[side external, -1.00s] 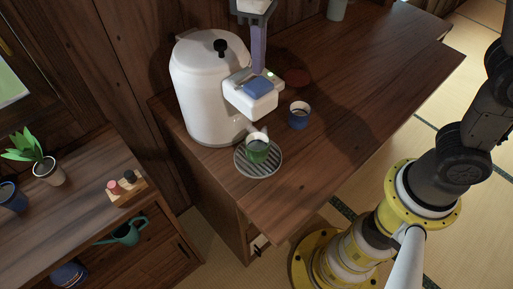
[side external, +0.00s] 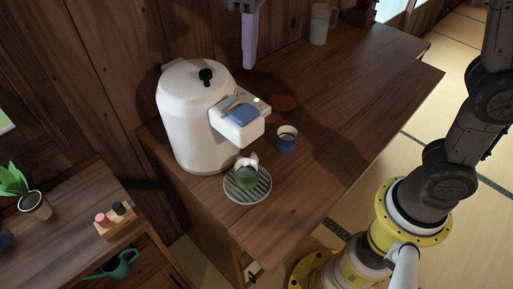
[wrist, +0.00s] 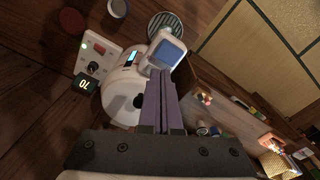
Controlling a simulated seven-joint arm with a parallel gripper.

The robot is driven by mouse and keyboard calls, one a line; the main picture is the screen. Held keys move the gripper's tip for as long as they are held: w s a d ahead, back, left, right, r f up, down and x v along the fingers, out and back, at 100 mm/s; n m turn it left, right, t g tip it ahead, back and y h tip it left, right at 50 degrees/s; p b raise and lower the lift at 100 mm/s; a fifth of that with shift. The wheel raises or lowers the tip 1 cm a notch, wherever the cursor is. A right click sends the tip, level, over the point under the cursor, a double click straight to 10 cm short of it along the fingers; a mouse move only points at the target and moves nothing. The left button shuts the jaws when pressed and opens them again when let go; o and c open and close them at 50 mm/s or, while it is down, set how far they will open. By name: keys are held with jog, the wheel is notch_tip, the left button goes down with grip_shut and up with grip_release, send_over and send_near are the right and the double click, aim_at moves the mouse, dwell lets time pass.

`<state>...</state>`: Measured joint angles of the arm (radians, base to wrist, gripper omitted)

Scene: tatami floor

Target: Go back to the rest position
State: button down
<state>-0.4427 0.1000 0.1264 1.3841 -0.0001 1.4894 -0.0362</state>
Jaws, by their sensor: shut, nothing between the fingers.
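My gripper (side external: 249,66) is in the upper middle of the side view, its purple fingers pointing down and together, with nothing held. It hangs apart from and above the white water dispenser (side external: 188,120) and its blue push pad (side external: 243,113). In the wrist view the closed fingers (wrist: 158,72) reach across the dispenser (wrist: 116,92) toward the blue pad (wrist: 166,53). The arm's rest pose is not shown.
A blue cup (side external: 287,142) and a red-brown coaster (side external: 283,102) are right of the dispenser on the wooden counter (side external: 345,110). A pale pitcher (side external: 320,25) stands at the back. A wooden wall is behind; the counter's right part is clear.

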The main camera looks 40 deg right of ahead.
jog(key=s+d+r+m+t, duration=0.2)
jog(key=s+d+m+t, duration=0.15)
jog(key=s+d, duration=0.85)
jog(key=s+d+f+m+t, duration=0.1)
jog(key=s+d+f, duration=0.1)
jog(key=f, duration=0.3)
jog(key=s+d+f+m, duration=0.1)
jog(key=s+d+f, duration=0.1)
jog(key=s+f, duration=0.2)
jog(key=shift+s+d+f+t, duration=0.3)
jog(key=shift+s+f+t, duration=0.05)
jog(key=shift+f, duration=0.3)
